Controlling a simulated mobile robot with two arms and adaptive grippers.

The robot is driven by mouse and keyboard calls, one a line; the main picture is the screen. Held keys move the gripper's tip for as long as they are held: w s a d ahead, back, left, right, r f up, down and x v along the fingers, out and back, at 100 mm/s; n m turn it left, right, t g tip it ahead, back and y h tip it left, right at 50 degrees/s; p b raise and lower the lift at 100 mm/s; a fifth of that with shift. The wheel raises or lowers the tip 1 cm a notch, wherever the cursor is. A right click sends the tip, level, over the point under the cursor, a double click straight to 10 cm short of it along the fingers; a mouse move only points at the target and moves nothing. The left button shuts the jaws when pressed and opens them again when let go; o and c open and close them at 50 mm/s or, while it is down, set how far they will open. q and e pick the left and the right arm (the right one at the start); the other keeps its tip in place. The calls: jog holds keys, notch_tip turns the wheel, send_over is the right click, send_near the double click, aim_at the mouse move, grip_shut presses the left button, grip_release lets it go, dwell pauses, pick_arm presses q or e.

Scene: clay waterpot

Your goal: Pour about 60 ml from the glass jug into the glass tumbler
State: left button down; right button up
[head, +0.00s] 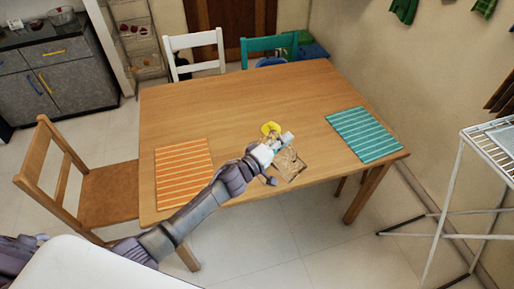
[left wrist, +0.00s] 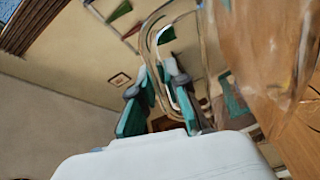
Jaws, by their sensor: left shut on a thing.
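My left gripper (head: 276,146) is over the near right half of the wooden table. In the left wrist view its teal-padded fingers (left wrist: 162,88) are shut on the looped handle (left wrist: 149,42) of the glass jug. The clear jug body (left wrist: 270,45) fills the upper right there and looks tilted. In the head view the jug is a small pale shape (head: 287,137) just beyond the fingers. A yellow item (head: 270,128) lies close behind the gripper. I cannot clearly make out the glass tumbler; it may be by the yellow item. My right gripper is not in view.
A brown patterned board (head: 290,165) lies just right of my gripper. An orange striped mat (head: 184,172) is at left and a teal striped mat (head: 364,134) at right. The far table (head: 220,100) is bare. A wooden chair (head: 105,190) stands at the left.

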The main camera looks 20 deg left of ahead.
aim_at(291, 158)
pick_arm(q)
jog(key=shift+w+a+r+p, duration=0.2)
jog(key=shift+a+r+p, duration=0.1)
jog(key=shift+r+p, duration=0.05)
dwell(1.0)
jog(key=d+f+m+b, duration=0.1)
jog(key=s+d+f+m+b, duration=0.1)
jog(key=b, duration=0.1)
jog(key=shift+s+d+f, duration=0.3)
jog(key=shift+d+f, duration=0.05)
jog(key=shift+d, duration=0.05)
jog(key=shift+d+m, duration=0.15)
jog(key=shift+m, duration=0.15)
jog(key=shift+s+d+f+m+b, duration=0.15)
jog(key=shift+f+m+b, duration=0.1)
jog(key=shift+f+b, duration=0.15)
jog(key=shift+s+d+f+m+b, duration=0.1)
jog(key=shift+f+m+b, duration=0.15)
jog(key=shift+f+b, duration=0.1)
jog(key=shift+d+f+m, duration=0.15)
jog(key=shift+d+m, duration=0.05)
jog(key=shift+m, duration=0.1)
jog(key=shift+f, duration=0.15)
dwell(0.5)
